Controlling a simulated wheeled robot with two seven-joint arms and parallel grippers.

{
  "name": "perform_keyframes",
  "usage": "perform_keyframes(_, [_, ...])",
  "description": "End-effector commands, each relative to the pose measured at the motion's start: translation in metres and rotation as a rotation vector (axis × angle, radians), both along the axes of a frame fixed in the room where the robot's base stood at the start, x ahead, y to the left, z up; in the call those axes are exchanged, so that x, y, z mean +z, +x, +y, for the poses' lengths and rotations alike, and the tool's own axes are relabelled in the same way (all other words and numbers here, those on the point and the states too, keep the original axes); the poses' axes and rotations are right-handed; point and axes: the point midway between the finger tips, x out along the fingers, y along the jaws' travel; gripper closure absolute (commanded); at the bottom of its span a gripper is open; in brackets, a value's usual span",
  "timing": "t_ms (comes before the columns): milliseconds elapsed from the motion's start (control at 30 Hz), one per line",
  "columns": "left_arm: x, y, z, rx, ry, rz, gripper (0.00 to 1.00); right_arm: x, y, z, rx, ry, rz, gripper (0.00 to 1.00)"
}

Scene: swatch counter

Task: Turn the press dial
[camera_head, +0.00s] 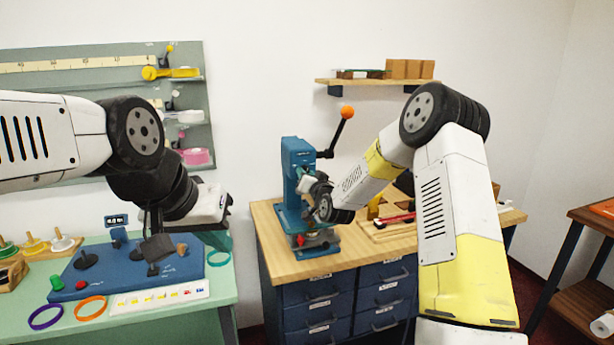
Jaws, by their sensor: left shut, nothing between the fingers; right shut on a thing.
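The blue press (296,158) stands upright on the left part of the wooden cabinet top. Its black lever ends in an orange ball (347,112) and points up to the right. My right gripper (308,184) is at the front of the press, shut on a part there that appears to be the press dial. The dial itself is hidden behind the gripper and wrist, so its angle cannot be seen. My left gripper (157,248) is shut and empty, pointing down above the dark blue board (190,262) on the green counter, well left of the press.
The green counter (225,290) holds a purple ring (45,317), an orange ring (90,308) and a strip of coloured swatches (160,298). The wooden top (350,255) has a tray with a red-handled tool (395,219). A shelf (375,81) hangs behind.

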Motion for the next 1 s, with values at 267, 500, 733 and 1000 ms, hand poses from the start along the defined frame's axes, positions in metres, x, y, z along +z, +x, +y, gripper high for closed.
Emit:
perform_keyframes(267, [0.0,0.0,0.0,0.0,0.0,0.0,1.0,-0.0015,-0.0006,0.0003,-0.001,0.248,0.086,1.0])
perform_keyframes(500, [0.0,0.0,0.0,0.0,0.0,0.0,1.0,-0.0002,-0.001,0.0016,-0.001,0.466,0.156,1.0])
perform_keyframes(733, [0.0,0.0,0.0,0.0,0.0,0.0,1.0,0.0004,-0.0011,0.0018,-0.003,0.674,0.223,1.0])
perform_keyframes(1000, [0.0,0.0,0.0,0.0,0.0,0.0,1.0,0.0017,-0.0013,0.0021,-0.002,0.919,0.302,1.0])
